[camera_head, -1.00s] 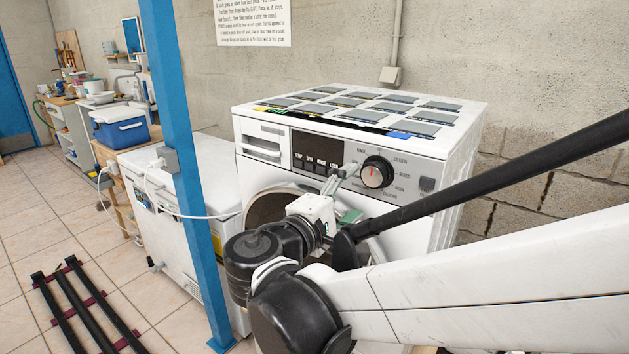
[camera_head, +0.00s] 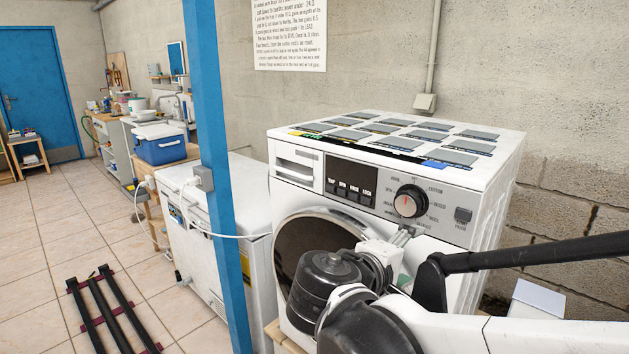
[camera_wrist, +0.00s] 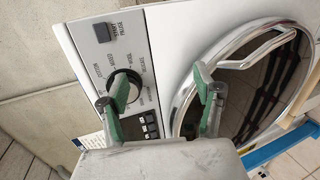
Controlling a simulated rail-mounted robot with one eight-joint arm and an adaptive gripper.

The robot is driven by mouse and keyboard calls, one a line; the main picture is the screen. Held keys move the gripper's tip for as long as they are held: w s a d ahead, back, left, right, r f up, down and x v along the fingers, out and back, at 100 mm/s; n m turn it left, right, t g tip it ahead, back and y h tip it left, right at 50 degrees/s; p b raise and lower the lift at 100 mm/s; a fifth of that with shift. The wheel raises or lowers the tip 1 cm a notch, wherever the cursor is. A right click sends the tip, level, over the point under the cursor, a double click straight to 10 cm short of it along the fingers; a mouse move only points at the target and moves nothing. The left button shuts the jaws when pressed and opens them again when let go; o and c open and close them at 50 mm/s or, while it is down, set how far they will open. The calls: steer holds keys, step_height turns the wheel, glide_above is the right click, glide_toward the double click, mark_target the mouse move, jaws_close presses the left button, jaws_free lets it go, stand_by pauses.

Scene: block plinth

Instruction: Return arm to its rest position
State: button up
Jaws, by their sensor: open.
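My gripper (camera_head: 403,236) is in front of the washing machine (camera_head: 480,205), just below its control knob (camera_head: 410,201). In the wrist view my gripper (camera_wrist: 163,95) has its two green-padded fingers spread apart, with nothing between them. The knob (camera_wrist: 126,86) shows partly behind the left finger there. The round door (camera_wrist: 255,80) with its chrome ring lies behind the right finger. My arm reaches in from the lower right and hides part of the machine's front.
A blue post (camera_head: 216,150) stands left of the machine, in front of a white chest (camera_head: 240,220) with a cable. Black bars (camera_head: 105,315) lie on the tiled floor at lower left. A block wall (camera_head: 590,190) is behind. A white box (camera_head: 537,298) sits at lower right.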

steer(key=s+d+f+m+g+y, duration=0.2)
steer(key=s+f+m+g+y, duration=0.1)
steer(key=s+f+m+y, duration=0.6)
steer(key=shift+s+m+y, duration=0.3)
steer(key=shift+s+y, duration=0.3)
steer(key=shift+s, duration=1.3)
steer(key=shift+d, duration=0.15)
